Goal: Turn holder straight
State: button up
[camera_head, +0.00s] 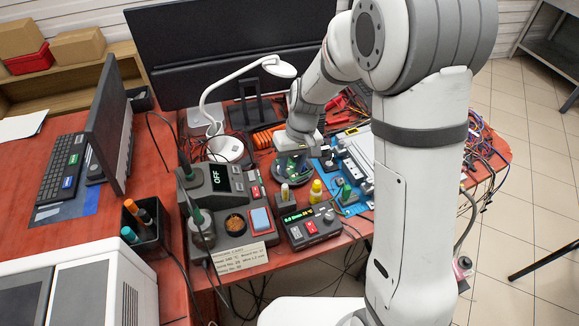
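My gripper (294,152) is at the end of my arm, pointing down over the red workbench. Directly below it is a small dark, round item with green parts (291,168), which may be the holder. The gripper covers part of it, and its angle is too small to read. I cannot tell whether the fingers touch it or are open or shut. A blue mat (351,208) carrying a grey metal fixture (357,160) lies just right of the gripper, partly hidden by my arm.
A white desk lamp (226,148) stands left of the gripper. A soldering station (222,182) and a control box (311,225) stand in front. A yellow-capped bottle (316,190) is close by. Cables (484,150) crowd the right edge. Little bench is free.

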jog(key=a+r+n+h+p, duration=0.1)
jog(key=a+n, duration=0.1)
jog(key=a+r+n+h+p, duration=0.1)
jog(key=a+n, duration=0.1)
jog(key=n, duration=0.1)
jog(key=w+a+r+n+h, duration=0.1)
jog(key=a+n, duration=0.1)
jog(key=shift+w+a+n+h+p, duration=0.1)
jog(key=shift+n+h+p, duration=0.2)
jog(key=shift+h+p, duration=0.1)
jog(key=c, duration=0.6)
jog(key=shift+a+n+h, duration=0.2)
jog(key=shift+n+h, duration=0.1)
jog(key=shift+n, duration=0.1)
grip_shut()
send_near(291, 183)
jog(key=f, duration=0.2)
jog(key=s+a+f, duration=0.2)
jog(key=f, duration=0.1)
jog(key=shift+s+a+f+p, duration=0.15)
jog(key=shift+s+f+p, duration=0.05)
jog(key=shift+f+p, duration=0.15)
